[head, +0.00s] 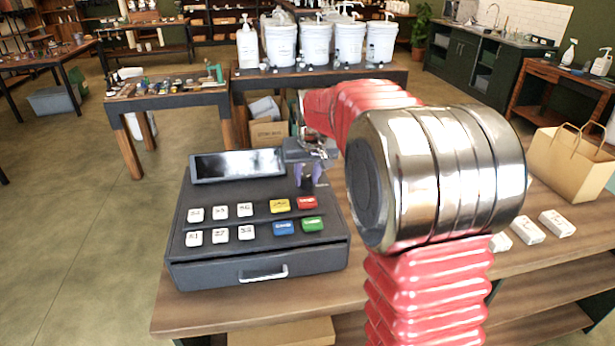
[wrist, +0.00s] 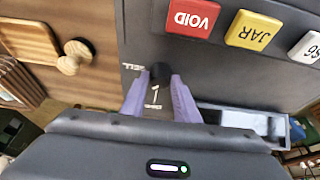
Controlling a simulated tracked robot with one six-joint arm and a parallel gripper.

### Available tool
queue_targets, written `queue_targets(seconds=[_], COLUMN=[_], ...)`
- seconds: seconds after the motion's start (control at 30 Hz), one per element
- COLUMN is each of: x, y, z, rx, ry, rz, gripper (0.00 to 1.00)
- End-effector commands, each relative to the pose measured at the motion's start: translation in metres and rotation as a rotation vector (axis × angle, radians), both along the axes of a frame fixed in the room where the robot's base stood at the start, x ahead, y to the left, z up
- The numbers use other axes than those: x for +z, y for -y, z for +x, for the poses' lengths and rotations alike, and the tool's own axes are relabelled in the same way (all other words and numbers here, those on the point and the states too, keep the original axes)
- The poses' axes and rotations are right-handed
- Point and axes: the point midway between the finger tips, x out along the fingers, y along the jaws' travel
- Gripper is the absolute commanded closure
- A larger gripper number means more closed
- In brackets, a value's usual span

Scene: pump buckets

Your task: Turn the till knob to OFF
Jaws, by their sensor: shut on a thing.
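The dark till (head: 262,262) stands on the wooden counter, with white and coloured keys, a screen and a drawer. My gripper (head: 308,180) is at the right end of its top, beyond the red key. In the wrist view my gripper (wrist: 157,82) has its two purple fingers closed around the small black till knob (wrist: 160,70), on the till's dark face. Small white lettering shows upside down beside the knob, and a white mark shows between the fingers. The knob is not distinguishable in the head view.
The red VOID key (wrist: 193,18) and yellow JAR key (wrist: 254,31) are close to the knob. The till screen (head: 236,165) stands behind the keys. White blocks (head: 556,223) and a paper bag (head: 570,165) are at the right. White pump buckets (head: 316,43) stand on the back table.

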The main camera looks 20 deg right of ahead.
Motion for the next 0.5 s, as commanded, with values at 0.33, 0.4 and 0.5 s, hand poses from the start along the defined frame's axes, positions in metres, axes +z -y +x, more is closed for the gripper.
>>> queue_targets(seconds=[0.33,0.4,0.5], x=[-0.0022,-0.0023,-0.0024], y=[0.0024,0.0029,0.0033], z=[-0.0017,-0.0017,-0.0016], rx=[0.242,0.293,0.365], ry=[-0.006,-0.007,-0.007], rz=[0.003,0.004,0.003], gripper=[0.94,0.94,0.94])
